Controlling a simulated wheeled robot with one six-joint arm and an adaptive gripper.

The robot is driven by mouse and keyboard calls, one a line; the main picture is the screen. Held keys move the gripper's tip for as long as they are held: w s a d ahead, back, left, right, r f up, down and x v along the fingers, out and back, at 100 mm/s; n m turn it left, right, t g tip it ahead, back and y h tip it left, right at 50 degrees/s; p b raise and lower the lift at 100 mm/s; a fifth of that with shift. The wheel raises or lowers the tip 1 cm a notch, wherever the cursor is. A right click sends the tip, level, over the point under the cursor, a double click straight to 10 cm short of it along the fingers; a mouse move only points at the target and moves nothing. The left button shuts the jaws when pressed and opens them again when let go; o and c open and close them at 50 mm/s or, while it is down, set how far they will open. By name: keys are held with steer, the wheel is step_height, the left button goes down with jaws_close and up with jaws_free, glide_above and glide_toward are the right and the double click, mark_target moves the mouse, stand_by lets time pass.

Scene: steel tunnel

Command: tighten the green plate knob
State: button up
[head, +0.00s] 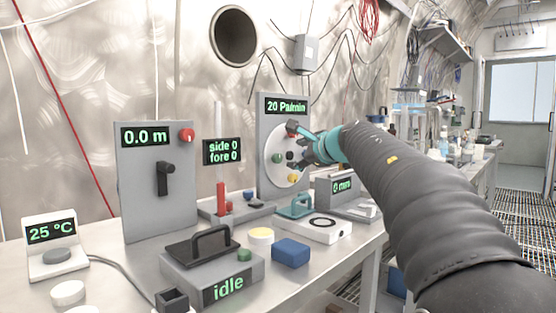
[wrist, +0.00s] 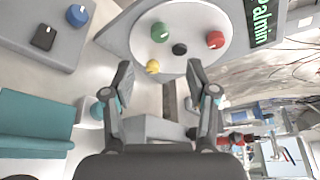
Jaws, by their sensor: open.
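The green knob (head: 277,158) sits on the left side of a round white plate (head: 272,140) on an upright grey panel. In the wrist view the green knob (wrist: 160,32) is near the top, beyond my fingertips. The plate also carries a red knob (wrist: 215,40), a yellow knob (wrist: 153,67) and a black centre knob (wrist: 180,49). My gripper (wrist: 160,78) is open and empty, with the yellow knob showing just past the gap between its fingertips. In the head view my gripper (head: 297,146) is in front of the plate's right side, apart from the green knob, partly hiding the plate.
The panel's display (head: 286,106) reads 20 Pa/min. A teal handle (head: 296,206) and a small grey box with a 0 mm display (head: 342,187) stand below my arm.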

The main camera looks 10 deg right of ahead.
mark_target(279, 157)
steer(key=p+x, duration=0.1)
steer(key=x, duration=1.1)
steer(key=shift+f, duration=0.15)
jaws_close()
